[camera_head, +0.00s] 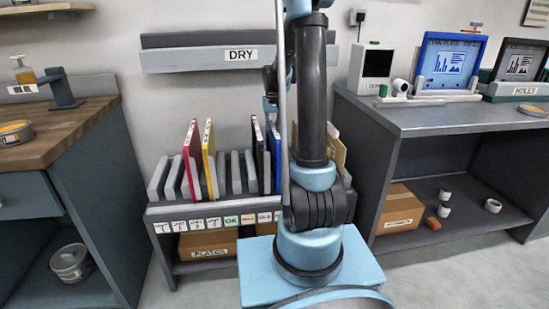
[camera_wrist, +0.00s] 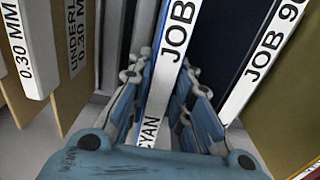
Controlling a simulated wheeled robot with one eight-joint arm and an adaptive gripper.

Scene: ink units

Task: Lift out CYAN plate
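The CYAN plate (camera_wrist: 160,85) stands edge-on in the middle of the wrist view, with a white label reading "CYAN" and "JOB" along its edge. My gripper (camera_wrist: 165,68) has one finger on each side of this plate. Both fingers appear pressed close against it, with no clear gap. The plate's lower part is hidden by the fingers and palm. In the head view my arm stands in front of the rack (camera_head: 152,208) and hides my gripper.
A red plate (camera_head: 191,150) and a yellow plate (camera_head: 209,150) stand left in the rack. Another JOB-labelled plate (camera_wrist: 262,60) is close on the right, and a white-edged 0.30 MM plate (camera_wrist: 25,60) is on the left. A DRY shelf (camera_head: 190,60) hangs above the rack.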

